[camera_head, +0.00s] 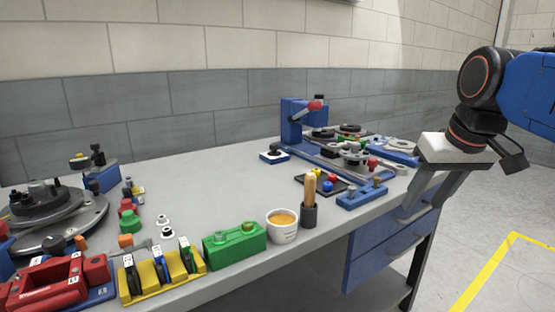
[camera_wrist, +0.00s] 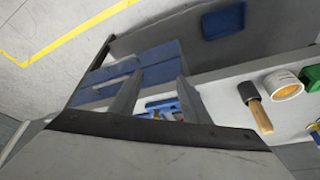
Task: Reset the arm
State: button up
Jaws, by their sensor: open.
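My gripper (camera_head: 420,205) hangs off the right end of the workbench in the head view, beside the blue drawers and apart from the things on the top. Its two fingers point down and to the left, spread apart, with nothing seen between them. My blue arm reaches in from the right edge. In the wrist view my gripper (camera_wrist: 155,92) also shows two separated fingers, with the bench's drawer side beyond them.
The grey workbench (camera_head: 200,165) carries a blue press (camera_head: 291,125), a white cup (camera_head: 283,227), a wooden-handled tool in a dark holder (camera_head: 309,213), a green block (camera_head: 235,244), a yellow rack (camera_head: 161,283) and a red fixture (camera_head: 55,285). The floor (camera_head: 500,220) at right is clear.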

jog(key=s+f, duration=0.5)
jog(key=f, duration=0.6)
jog(key=s+f, duration=0.6)
jog(key=f, duration=0.4)
jog(key=shift+s+a+f+m, duration=0.25)
jog(key=shift+a+f+m, duration=0.05)
jog(key=shift+a+f, duration=0.15)
jog(key=shift+r, duration=0.15)
